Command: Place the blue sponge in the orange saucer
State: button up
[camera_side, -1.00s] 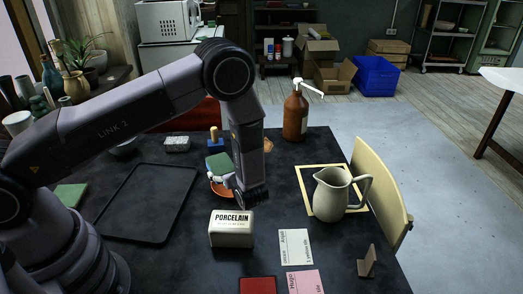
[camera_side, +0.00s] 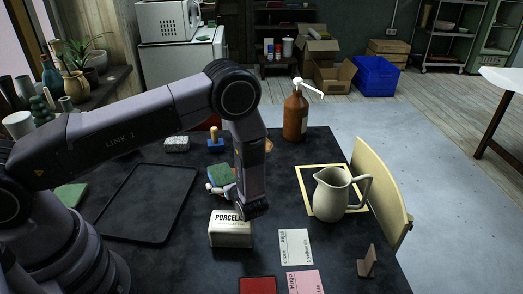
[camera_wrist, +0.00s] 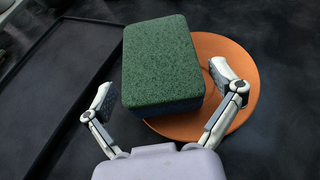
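The blue sponge (camera_wrist: 162,62), with a green top and dark blue sides, lies between my fingers in the wrist view. The orange saucer (camera_wrist: 236,85) shows under and to the right of it; the sponge overlaps its left part and I cannot tell how fully it rests inside. My gripper (camera_wrist: 160,78) is open, with a gap on each side of the sponge. In the side view the sponge (camera_side: 221,174) sits by my gripper (camera_side: 222,189), behind the porcelain block, and the saucer is mostly hidden by the sponge and my arm.
A white PORCELAIN block (camera_side: 230,235) stands just in front of my gripper. A dark tray (camera_side: 145,205) lies to the left. A cream jug (camera_side: 335,195) stands right, and a brown bottle (camera_side: 295,115) behind. A blue-based stamp (camera_side: 215,142) stands behind the sponge.

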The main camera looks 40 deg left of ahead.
jog(key=shift+r, duration=0.5)
jog(key=v, duration=1.1)
jog(key=s+a+r+n+g+h, duration=0.25)
jog(key=r+n, duration=0.35)
jog(key=r, duration=0.4)
jog(key=s+a+r+n+g+h, duration=0.25)
jog(key=a+r+n, duration=0.2)
jog(key=r, duration=0.65)
jog(key=s+r+n+t+h, duration=0.2)
jog(key=s+r+n, duration=0.4)
jog(key=s, duration=0.3)
jog(key=s+r+n+t+h, duration=0.3)
jog(key=s+r+n+h, duration=0.2)
jog(key=s, duration=0.4)
jog(key=shift+s+a+r+n, duration=0.2)
jog(key=shift+a+r+n, duration=0.3)
jog(key=shift+r+n, duration=0.05)
